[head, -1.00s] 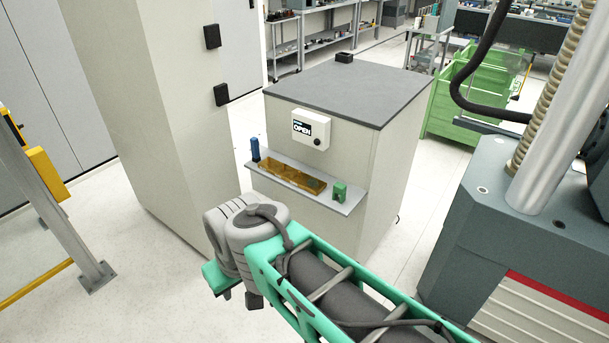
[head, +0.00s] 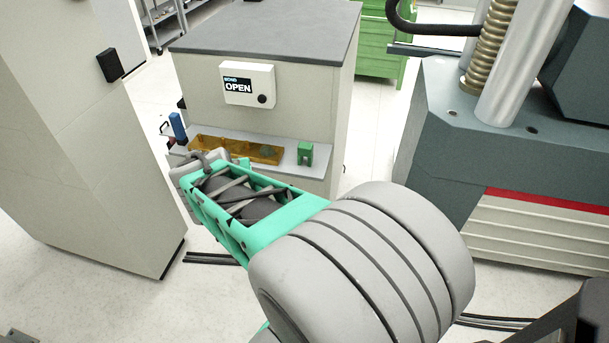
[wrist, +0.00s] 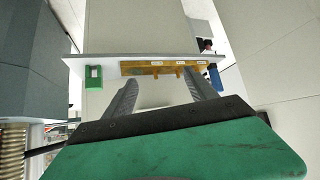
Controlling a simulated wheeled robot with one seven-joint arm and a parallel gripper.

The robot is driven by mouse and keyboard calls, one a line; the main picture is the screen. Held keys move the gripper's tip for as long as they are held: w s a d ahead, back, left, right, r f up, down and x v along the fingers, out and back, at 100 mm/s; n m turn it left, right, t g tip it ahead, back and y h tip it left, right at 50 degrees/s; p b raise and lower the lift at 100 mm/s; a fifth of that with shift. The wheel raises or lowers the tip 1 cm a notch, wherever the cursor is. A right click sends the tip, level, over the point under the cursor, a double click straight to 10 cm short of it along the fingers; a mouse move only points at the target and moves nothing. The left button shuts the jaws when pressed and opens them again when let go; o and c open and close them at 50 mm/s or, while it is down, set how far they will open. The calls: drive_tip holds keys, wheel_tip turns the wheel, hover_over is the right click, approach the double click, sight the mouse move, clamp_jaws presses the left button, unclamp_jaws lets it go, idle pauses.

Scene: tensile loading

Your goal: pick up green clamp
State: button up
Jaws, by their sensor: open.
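The green clamp (head: 305,153) stands on the right end of a narrow grey shelf (head: 318,171) on the front of a light cabinet. In the wrist view the green clamp (wrist: 94,76) is near the shelf's left end, left of my two fingers. My gripper (wrist: 162,88) is open and empty, its fingers pointing at the shelf and apart from the clamp.
An amber compartment tray (head: 228,147) sits mid-shelf, with a blue object (head: 178,127) at its left. A box reading OPEN (head: 248,84) is above. A large grey machine (head: 450,150) stands at the right, a tall pale cabinet (head: 75,150) at the left.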

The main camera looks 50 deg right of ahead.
sight(307, 144)
drive_tip(key=s+d+f+m+h+b, duration=0.1)
drive_tip(key=d+f+h+b, duration=0.2)
drive_tip(key=d, duration=0.4)
drive_tip(key=s+d+f+m+h+b, duration=0.2)
drive_tip(key=d+h+b, duration=0.1)
drive_tip(key=d+b, duration=0.2)
drive_tip(key=s+d+f+m+h+b, duration=0.2)
drive_tip(key=d+f+h+b, duration=0.1)
drive_tip(key=d, duration=0.6)
drive_tip(key=shift+s+d+f+h+b, duration=0.1)
drive_tip(key=shift+f+h+b, duration=0.3)
drive_tip(key=shift+b, duration=0.35)
drive_tip(key=shift+t, duration=0.3)
drive_tip(key=x, duration=0.8)
drive_tip(key=shift+s+r, duration=0.15)
drive_tip(key=shift+r, duration=0.25)
drive_tip(key=shift+c, duration=0.5)
clamp_jaws()
